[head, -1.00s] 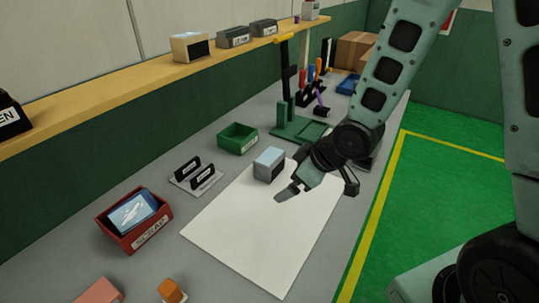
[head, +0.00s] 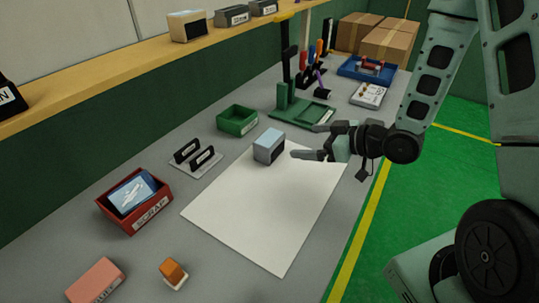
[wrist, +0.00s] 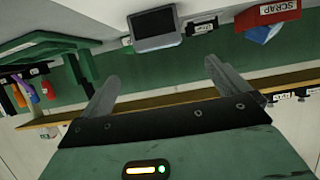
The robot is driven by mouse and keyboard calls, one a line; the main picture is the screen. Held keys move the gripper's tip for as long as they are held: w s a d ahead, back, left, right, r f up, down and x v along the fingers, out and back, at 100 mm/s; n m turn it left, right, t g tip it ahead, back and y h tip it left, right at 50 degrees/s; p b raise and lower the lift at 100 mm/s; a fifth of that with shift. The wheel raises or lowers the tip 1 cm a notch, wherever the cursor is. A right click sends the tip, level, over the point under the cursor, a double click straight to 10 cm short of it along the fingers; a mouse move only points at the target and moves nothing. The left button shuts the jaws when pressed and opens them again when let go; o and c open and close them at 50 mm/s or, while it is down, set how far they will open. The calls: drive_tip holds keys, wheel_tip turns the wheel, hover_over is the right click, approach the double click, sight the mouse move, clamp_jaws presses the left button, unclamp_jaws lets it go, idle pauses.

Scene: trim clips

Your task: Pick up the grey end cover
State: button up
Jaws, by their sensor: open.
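A light grey-blue box with a dark face (head: 268,147) stands upright on the far part of the white mat (head: 250,215). It is the only grey part on the mat; I cannot tell for certain that it is the end cover. It also shows in the wrist view, at the top (wrist: 155,27), beyond the fingertips. My gripper (head: 308,141) is open and empty, to the right of the box and apart from it, fingers pointing left toward it. In the wrist view my gripper (wrist: 162,73) has its two fingers spread with nothing between them.
A green bin (head: 250,124) and a holder with black upright plates (head: 210,168) stand left of the mat. A red SCRAP bin (head: 158,222) holds a bluish part. A green fixture (head: 290,121) stands behind. Orange (head: 173,269) and pink (head: 95,281) blocks lie in front.

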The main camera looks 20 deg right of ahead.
sight(272, 138)
drive_tip(key=b+x, duration=0.3)
drive_tip(key=b, duration=0.1)
drive_tip(key=shift+f, duration=0.3)
drive_tip(key=x, duration=0.2)
drive_tip(key=p+x, duration=0.1)
drive_tip(key=x, duration=0.3)
drive_tip(key=shift+r, duration=0.3)
drive_tip(key=shift+p+x, duration=0.95)
drive_tip(key=shift+x, duration=2.3)
drive_tip(key=shift+w+d, duration=0.15)
drive_tip(key=shift+d, duration=0.05)
drive_tip(key=c, duration=1)
drive_tip(key=shift+o, duration=0.2)
drive_tip(key=shift+r, duration=0.1)
